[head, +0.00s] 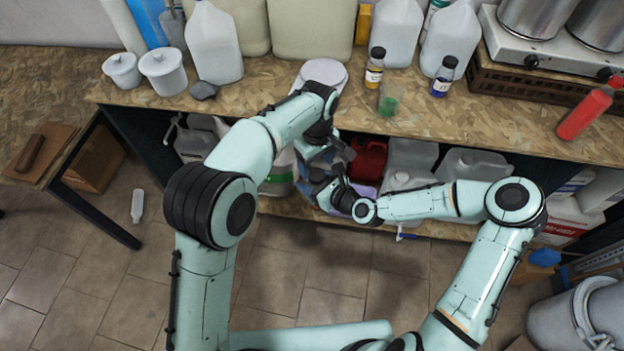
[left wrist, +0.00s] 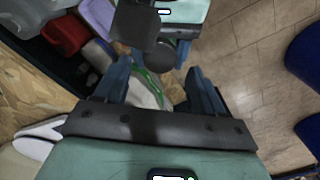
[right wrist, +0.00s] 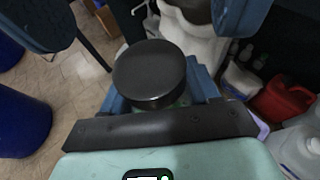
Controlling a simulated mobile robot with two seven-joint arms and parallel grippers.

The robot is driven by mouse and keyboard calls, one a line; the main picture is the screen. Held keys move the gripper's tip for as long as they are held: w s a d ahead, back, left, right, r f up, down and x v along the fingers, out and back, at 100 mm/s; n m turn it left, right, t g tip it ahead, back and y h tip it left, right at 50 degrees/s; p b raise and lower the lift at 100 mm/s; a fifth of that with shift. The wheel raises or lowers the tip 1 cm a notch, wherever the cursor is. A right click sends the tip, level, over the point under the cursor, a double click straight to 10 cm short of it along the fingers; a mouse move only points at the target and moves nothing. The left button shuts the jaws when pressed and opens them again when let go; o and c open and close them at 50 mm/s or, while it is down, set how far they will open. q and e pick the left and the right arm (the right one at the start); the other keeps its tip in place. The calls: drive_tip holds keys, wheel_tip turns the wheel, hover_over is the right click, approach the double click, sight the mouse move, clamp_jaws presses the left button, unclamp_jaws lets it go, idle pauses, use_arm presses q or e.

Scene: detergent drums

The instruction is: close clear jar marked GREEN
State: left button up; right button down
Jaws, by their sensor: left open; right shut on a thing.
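A small clear jar with green contents (head: 389,103) stands on the worktop in the head view, with no lid visible on it; I cannot read any marking. My right gripper (head: 338,190) is in front of the worktop edge, shut on a round black lid (right wrist: 150,75), whose flat top faces the right wrist camera. My left gripper (head: 322,152) is just above and beside the right one. Its two fingers are spread apart in the left wrist view (left wrist: 160,85), with the black lid and right gripper close beyond them and nothing clasped.
White jugs (head: 213,45) line the back. A hotplate (head: 550,50) and red bottle (head: 585,113) are at right. A lower shelf holds a red container (head: 368,160).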

sight(316, 174)
use_arm(q)
drive_tip(key=shift+f, duration=1.95)
drive_tip(key=c, duration=1.1)
drive_tip(key=o, duration=1.2)
drive_tip(key=shift+c, duration=0.2)
drive_tip(key=shift+r, duration=0.1)
drive_tip(key=shift+r, duration=2.2)
drive_tip(key=shift+o, duration=0.3)
drive_tip(key=o, duration=0.5)
drive_tip(key=shift+c, duration=0.2)
